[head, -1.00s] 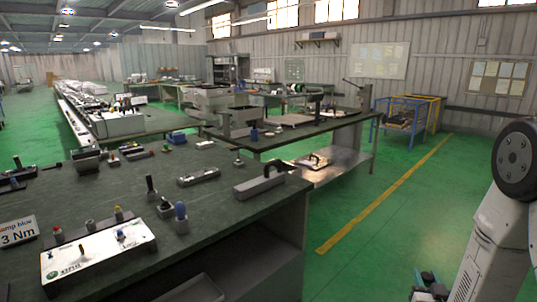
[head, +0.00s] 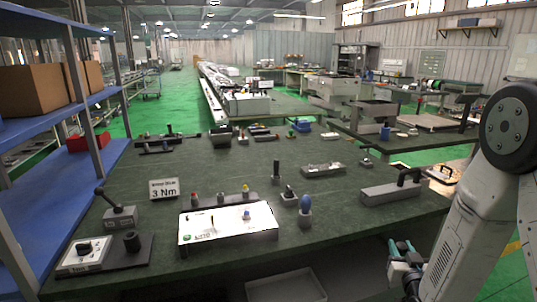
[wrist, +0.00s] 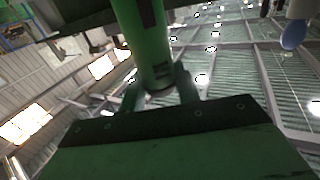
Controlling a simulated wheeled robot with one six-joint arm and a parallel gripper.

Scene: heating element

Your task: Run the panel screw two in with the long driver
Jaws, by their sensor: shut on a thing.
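The white panel (head: 262,226) lies on the bench in the head view, with small upright pieces, one blue-topped (head: 246,215); I cannot tell which is screw two. My gripper (head: 405,258) is low, in front of the bench's right part. In the wrist view my gripper (wrist: 160,90) is shut on a green cylinder (wrist: 145,40), whose far end is out of frame; I cannot tell what it is.
A grey box with a handle (head: 392,192) lies at the bench's right. A lever block (head: 118,215) and a switch box (head: 84,254) are at left, beside a blue shelf rack (head: 45,160). A tray (head: 286,286) sits below.

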